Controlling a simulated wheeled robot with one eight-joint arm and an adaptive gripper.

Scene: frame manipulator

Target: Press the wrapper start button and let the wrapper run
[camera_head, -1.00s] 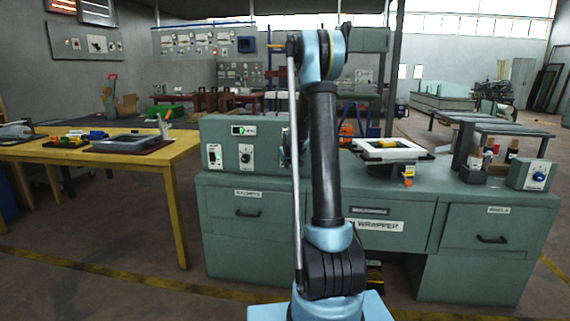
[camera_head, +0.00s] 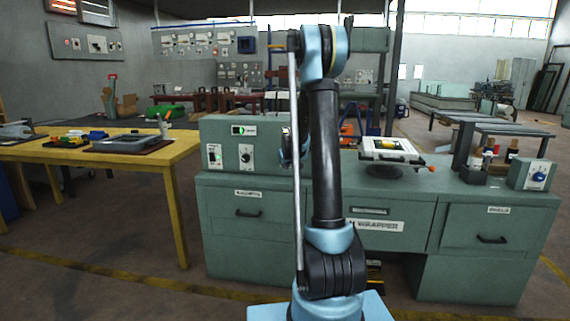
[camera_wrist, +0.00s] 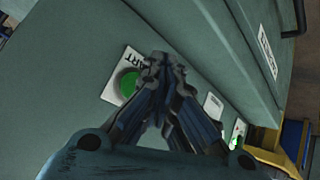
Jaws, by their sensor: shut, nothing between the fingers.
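The wrapper bench (camera_head: 300,225) is green-grey with a control box on its left, showing a green-lit display (camera_head: 243,130). In the wrist view, the round green start button (camera_wrist: 128,82) sits on a white label reading "START". My gripper (camera_wrist: 168,62) is shut and empty, its tips beside the button's right edge; I cannot tell whether they touch the panel. In the head view my arm hides the button and most of my gripper. The wrapper's white frame (camera_head: 365,156) sits on a dark round turntable with a yellow roll (camera_head: 390,145) inside and an orange-tipped part at its right.
A rotary knob (camera_head: 246,154) and a green-lit switch (camera_head: 214,156) are on the control box. Bottles and a blue-knob box (camera_head: 538,176) stand at the bench's right end. A yellow table (camera_head: 150,160) with tools stands to the left.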

